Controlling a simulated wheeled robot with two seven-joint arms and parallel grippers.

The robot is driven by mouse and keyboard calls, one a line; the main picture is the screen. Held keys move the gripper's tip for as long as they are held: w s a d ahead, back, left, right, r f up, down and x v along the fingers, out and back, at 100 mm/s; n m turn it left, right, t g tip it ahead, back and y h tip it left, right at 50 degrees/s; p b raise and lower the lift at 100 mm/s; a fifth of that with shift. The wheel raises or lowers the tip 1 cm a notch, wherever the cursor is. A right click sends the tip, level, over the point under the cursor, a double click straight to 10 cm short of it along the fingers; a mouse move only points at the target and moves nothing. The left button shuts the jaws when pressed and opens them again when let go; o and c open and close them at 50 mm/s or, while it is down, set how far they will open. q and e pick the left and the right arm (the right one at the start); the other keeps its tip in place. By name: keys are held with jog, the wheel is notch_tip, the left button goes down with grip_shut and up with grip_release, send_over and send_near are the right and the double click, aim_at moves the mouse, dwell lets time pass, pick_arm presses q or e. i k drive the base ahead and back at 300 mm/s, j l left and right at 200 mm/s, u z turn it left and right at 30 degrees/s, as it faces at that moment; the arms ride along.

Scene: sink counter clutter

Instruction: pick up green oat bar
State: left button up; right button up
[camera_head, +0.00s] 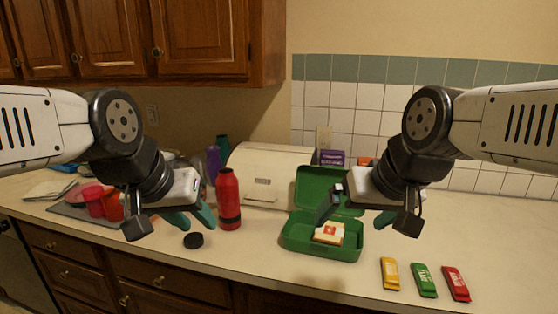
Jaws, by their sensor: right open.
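The green oat bar (424,281) lies on the counter at the front right. It is between a yellow bar (389,273) on its left and a red bar (455,284) on its right, with small gaps. My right gripper (368,213) is open and empty, above the counter, to the upper left of the green bar and apart from it. My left gripper (171,222) is open and empty over the left part of the counter, far from the bars.
An open green lunch box (293,244) holding a light packet (329,233) stands mid-counter, near my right gripper. A red bottle (228,200) and black lid (193,240) stand near my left gripper. A cream bread box (262,170) is behind. The right counter is clear around the bars.

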aim_at(427, 286)
jog(key=z, duration=1.45)
jog(key=k+j+u, duration=0.1)
jog(key=j+u, duration=0.15)
jog(key=j, duration=0.2)
